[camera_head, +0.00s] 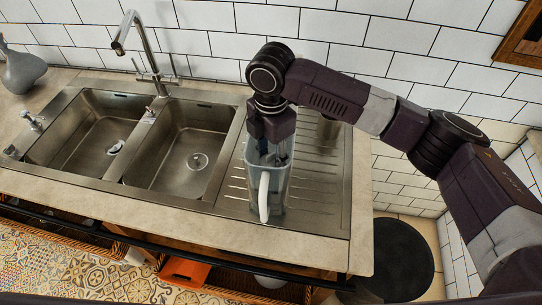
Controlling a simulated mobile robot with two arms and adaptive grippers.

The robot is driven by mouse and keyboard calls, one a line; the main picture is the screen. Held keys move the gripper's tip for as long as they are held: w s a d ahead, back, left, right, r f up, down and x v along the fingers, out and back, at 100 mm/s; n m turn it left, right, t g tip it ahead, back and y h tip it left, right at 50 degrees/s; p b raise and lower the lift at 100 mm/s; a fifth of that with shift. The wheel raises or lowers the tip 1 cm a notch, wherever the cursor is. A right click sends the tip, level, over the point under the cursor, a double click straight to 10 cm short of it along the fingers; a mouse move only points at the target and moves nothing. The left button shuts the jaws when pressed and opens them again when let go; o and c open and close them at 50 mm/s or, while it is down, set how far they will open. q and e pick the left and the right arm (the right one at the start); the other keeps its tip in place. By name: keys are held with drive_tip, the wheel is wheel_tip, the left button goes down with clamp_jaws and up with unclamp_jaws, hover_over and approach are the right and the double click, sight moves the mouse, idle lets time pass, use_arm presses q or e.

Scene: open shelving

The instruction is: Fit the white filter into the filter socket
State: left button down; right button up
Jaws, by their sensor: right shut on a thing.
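A clear bluish pitcher (277,213) with a white handle (264,197) stands upright on the ribbed drainboard, its handle toward the front. My right gripper (270,156) points down into the open top of the pitcher. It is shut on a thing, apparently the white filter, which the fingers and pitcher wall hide. The filter socket is inside the pitcher and cannot be made out. I cannot tell whether the filter touches the socket. My left gripper is not in view.
A steel double sink (180,150) with a tall faucet (146,55) lies left of the pitcher. A grey vase (22,73) stands at the far left. A round black stool top (398,258) is at the right.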

drive_tip(key=o, duration=1.3)
drive_tip(key=shift+c, duration=0.2)
wheel_tip(320, 180, up, 11)
drive_tip(key=b, duration=0.3)
drive_tip(key=shift+a+f, duration=0.1)
drive_tip(key=shift+f, duration=0.05)
drive_tip(key=shift+r, duration=0.75)
